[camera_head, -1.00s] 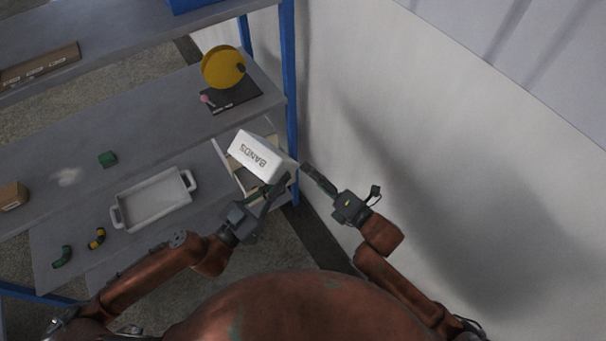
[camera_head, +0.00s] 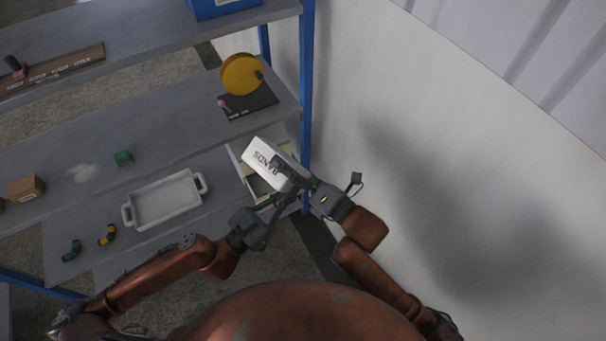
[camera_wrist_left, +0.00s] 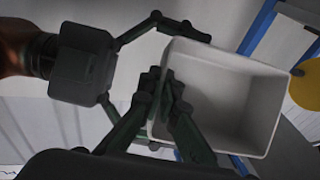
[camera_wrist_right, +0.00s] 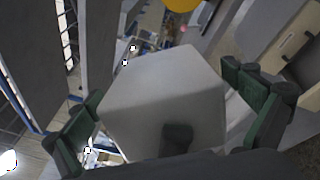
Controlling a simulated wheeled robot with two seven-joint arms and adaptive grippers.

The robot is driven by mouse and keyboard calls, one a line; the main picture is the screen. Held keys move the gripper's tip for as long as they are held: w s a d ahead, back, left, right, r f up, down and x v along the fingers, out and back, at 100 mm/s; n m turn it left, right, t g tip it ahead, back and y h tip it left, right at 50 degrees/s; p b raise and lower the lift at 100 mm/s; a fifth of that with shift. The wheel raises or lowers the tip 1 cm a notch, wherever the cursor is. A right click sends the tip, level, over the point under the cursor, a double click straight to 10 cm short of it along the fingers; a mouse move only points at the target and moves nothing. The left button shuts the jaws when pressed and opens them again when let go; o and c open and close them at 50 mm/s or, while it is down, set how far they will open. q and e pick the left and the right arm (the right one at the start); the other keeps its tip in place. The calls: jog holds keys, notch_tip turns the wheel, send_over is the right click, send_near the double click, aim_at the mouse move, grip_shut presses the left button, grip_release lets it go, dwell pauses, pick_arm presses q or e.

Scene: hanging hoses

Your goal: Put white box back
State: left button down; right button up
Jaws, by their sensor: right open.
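The white box (camera_head: 262,153) with BANDS on its side is tilted in the air in front of the shelf's right end. The left wrist view shows its open, empty inside (camera_wrist_left: 225,95). My left gripper (camera_wrist_left: 168,98) has its fingers close together on one wall of the box. My right gripper (camera_wrist_right: 178,105) is open, with one finger on either side of the box, as the right wrist view shows. In the head view the right gripper's fingers (camera_head: 294,172) overlap the box's right end. Contact of the right fingers cannot be told.
A pale bin (camera_head: 246,180) sits just below the box. A white tray (camera_head: 164,225) lies on the lower shelf. A yellow disc (camera_head: 241,75) stands on a dark plate on the shelf above. A blue post (camera_head: 306,90) and the wall (camera_head: 420,150) are close on the right.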

jog(key=shift+x, duration=1.45)
jog(key=shift+c, duration=0.7)
jog(key=c, duration=0.9)
pick_arm(q)
jog(key=c, duration=2.2)
grip_release()
pick_arm(e)
jog(key=c, duration=0.7)
pick_arm(q)
jog(key=shift+o, duration=0.6)
pick_arm(e)
jog(key=shift+c, duration=0.5)
